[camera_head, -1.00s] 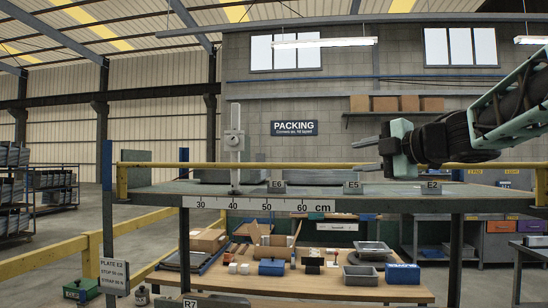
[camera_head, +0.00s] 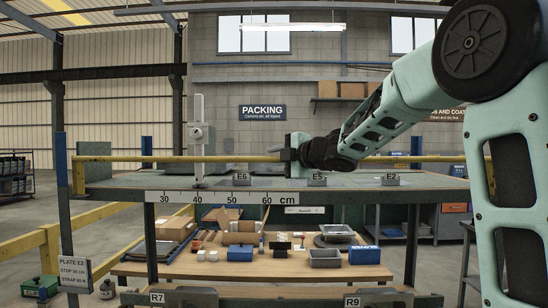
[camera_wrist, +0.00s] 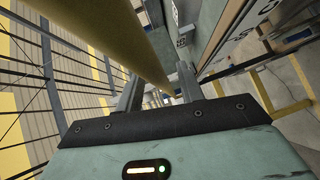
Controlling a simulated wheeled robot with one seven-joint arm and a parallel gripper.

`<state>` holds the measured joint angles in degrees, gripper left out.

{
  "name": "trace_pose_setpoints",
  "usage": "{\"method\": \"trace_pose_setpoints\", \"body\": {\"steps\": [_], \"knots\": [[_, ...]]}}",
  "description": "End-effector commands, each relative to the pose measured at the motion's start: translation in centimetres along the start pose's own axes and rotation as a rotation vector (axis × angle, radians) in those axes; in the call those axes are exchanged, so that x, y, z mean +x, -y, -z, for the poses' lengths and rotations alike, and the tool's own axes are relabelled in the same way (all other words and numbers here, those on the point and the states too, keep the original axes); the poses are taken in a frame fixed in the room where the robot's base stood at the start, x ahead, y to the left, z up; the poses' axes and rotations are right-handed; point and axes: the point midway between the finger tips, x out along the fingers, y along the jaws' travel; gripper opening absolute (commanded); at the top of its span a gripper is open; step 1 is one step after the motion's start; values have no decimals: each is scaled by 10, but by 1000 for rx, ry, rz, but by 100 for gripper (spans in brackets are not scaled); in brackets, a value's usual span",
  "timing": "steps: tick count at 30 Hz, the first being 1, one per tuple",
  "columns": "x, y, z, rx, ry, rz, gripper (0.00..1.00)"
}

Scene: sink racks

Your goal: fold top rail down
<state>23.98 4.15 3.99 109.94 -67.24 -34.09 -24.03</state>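The top rail (camera_head: 240,159) is a yellow bar running level across the picture, a little above the grey upper shelf (camera_head: 130,181). My gripper (camera_head: 275,153) is at the rail's height near its middle, beside the upright with the sliding block. In the wrist view my gripper (camera_wrist: 160,88) has its two grey fingers apart, with a gap between them. The yellow rail (camera_wrist: 125,45) passes close above the hand and runs away toward the fingertips. I cannot tell whether the fingers touch it.
A pale upright gauge (camera_head: 198,140) stands on the shelf left of my gripper. A wooden bench (camera_head: 200,270) below holds boxes and trays.

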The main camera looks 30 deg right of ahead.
Motion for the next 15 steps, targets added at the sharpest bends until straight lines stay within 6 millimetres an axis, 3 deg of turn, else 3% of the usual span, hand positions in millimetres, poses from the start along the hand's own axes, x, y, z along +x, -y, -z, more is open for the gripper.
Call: {"method": "trace_pose_setpoints", "body": {"steps": [11, 15], "knots": [[7, 1, 0, 1, 0, 1, 38], [7, 0, 0, 0, 0, 1, 4]]}}
